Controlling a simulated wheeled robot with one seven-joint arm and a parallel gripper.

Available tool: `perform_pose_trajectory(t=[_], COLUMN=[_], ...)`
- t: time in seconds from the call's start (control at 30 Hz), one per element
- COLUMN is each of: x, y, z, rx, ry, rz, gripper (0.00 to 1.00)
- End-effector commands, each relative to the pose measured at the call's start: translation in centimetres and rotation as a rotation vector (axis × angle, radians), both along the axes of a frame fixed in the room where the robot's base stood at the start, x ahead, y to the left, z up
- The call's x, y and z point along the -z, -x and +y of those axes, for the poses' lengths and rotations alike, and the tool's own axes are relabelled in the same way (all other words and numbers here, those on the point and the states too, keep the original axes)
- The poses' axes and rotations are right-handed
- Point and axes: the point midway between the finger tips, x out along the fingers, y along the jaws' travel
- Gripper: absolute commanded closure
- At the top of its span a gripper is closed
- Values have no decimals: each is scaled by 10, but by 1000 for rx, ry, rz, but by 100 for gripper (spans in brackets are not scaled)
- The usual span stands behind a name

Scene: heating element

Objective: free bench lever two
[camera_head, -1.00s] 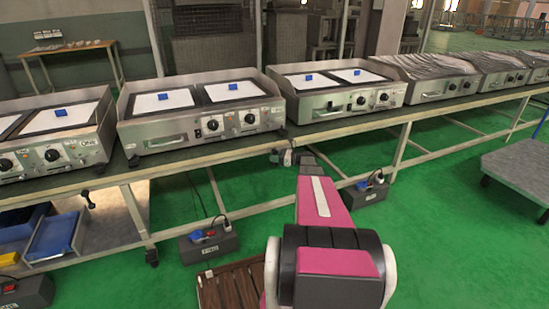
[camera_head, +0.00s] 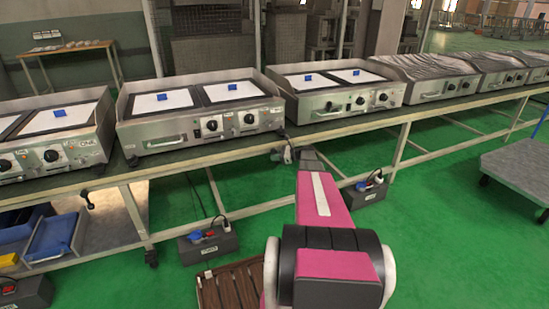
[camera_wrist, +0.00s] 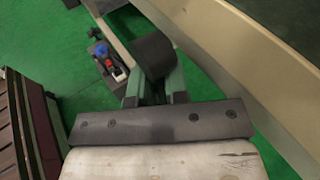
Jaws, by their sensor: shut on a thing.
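My gripper (camera_wrist: 155,88) is shut on a dark, rounded piece (camera_wrist: 154,54) at the bench's front edge, which I take to be the bench lever. Its fingers stand on both sides of the piece's lower part. The rest of the lever is hidden behind the piece and the fingers. In the head view my gripper (camera_head: 287,154) is small, just below the bench's front rail (camera_head: 220,160), beneath the gap between two griddles. The finger contact cannot be made out there.
Steel griddles with white sheets and blue blocks stand on the bench, including a middle one (camera_head: 200,110) and one to its right (camera_head: 335,85). Socket boxes (camera_head: 208,243) sit on the green floor below. A slatted wooden pallet (camera_head: 232,285) is near my base. A grey cart (camera_head: 520,170) stands right; floor between is free.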

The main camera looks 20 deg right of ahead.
Motion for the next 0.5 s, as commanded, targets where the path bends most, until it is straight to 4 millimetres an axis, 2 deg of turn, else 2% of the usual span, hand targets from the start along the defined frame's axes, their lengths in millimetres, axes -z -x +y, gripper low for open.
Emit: perform_pose_trajectory(t=[0.17,0.2,0.27,0.5], x=[0,0,0,0], y=[0,0,0,0], z=[0,0,0,0], rx=[-1,-1,-1,0], ry=[-1,-1,-1,-1], rz=[1,1,1,0], gripper=[100,79,61,61])
